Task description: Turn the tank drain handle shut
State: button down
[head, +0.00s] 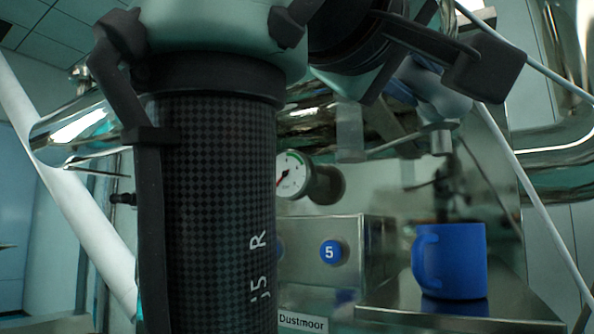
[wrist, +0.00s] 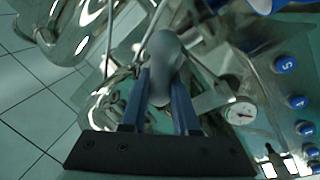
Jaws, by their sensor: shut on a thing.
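In the wrist view, the grey, rounded drain handle (wrist: 166,58) stands between the two blue fingers of my gripper (wrist: 161,88). The fingers are shut on it, one on each side. The handle's far end sits beyond the fingertips, and its lower part is hidden between the fingers. Which way the handle is turned on its valve cannot be told. In the head view, my own dark arm covers much of the left and middle, and the handle and the fingertips cannot be made out clearly.
A round pressure gauge (head: 293,175) is close by and also shows in the wrist view (wrist: 241,113). A steel box (head: 362,240) carries numbered blue buttons (head: 329,252). A blue mug (head: 457,262) stands on a metal ledge at the right. Shiny pipes surround the arm.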

jog(key=n, duration=0.1)
jog(key=n+b, duration=0.1)
jog(key=n, duration=0.1)
jog(key=n+t+b, duration=0.1)
jog(key=n, duration=0.1)
jog(key=shift+w+a+f+y, duration=0.1)
jog(key=shift+f+y, duration=0.25)
jog(key=shift+y, duration=0.05)
jog(key=n+b, duration=0.1)
jog(key=n, duration=0.1)
jog(key=n+t+y+b, duration=0.1)
jog(key=n, duration=0.2)
jog(key=shift+a+f, duration=0.1)
jog(key=shift+f, duration=0.1)
jog(key=shift+n, duration=0.5)
jog(key=c, duration=0.7)
grip_release()
jog(key=shift+b+v, duration=3.7)
jog(key=shift+v, duration=2.8)
